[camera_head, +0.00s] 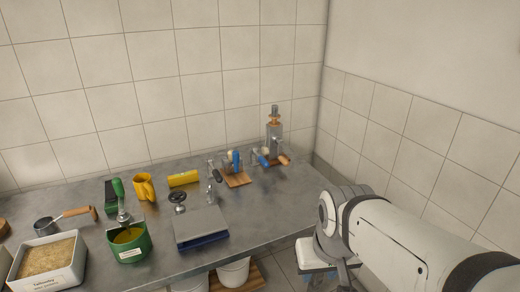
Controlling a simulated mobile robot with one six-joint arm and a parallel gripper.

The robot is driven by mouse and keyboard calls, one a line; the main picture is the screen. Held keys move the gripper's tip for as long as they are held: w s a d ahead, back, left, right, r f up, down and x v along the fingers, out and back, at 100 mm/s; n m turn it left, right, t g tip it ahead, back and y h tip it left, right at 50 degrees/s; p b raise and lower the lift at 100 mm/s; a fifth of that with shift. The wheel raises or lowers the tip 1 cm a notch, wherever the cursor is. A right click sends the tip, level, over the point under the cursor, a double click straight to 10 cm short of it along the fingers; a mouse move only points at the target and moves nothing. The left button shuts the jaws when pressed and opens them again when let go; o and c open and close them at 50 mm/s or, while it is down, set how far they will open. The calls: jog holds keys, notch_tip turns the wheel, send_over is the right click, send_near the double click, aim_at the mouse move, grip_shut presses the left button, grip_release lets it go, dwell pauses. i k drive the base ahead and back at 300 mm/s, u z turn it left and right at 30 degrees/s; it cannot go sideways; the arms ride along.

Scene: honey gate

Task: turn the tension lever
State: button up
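I cannot tell for sure which part is the tension lever. My white arm comes in from the right, well apart from these. My gripper does not show.
On the grey table (270,212) are a grey plate device (200,226), a green pot (130,243), a yellow mug (145,187), a yellow block (184,178), a pan (48,225) and a labelled tub (47,262). White buckets (233,272) stand below. Tiled walls close the corner.

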aim_at(265, 164)
jog(key=u, duration=0.15)
jog(key=i, duration=0.9)
jog(key=z, duration=0.1)
